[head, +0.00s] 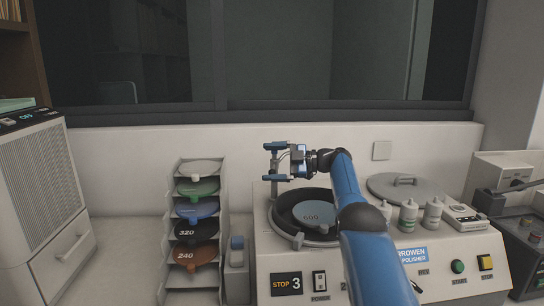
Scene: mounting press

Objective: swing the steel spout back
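A polisher (440,270) stands on the bench with a dark round bowl holding a grey-blue disc (312,214) marked 600. A slim grey upright piece, which looks like the steel spout (274,191), rises at the back left of the bowl. My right gripper (274,162) is at the top of this piece, its two blue fingers spread apart, one above the other. It looks open; whether a finger touches the spout I cannot tell. My blue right arm hides part of the bowl and the polisher's front. My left gripper is not in view.
A rack of coloured discs (196,230) stands left of the polisher. Small bottles (408,215) and a round lid with a handle (398,187) are on the right. A grey cabinet (40,190) is at far left. A wall and window are behind.

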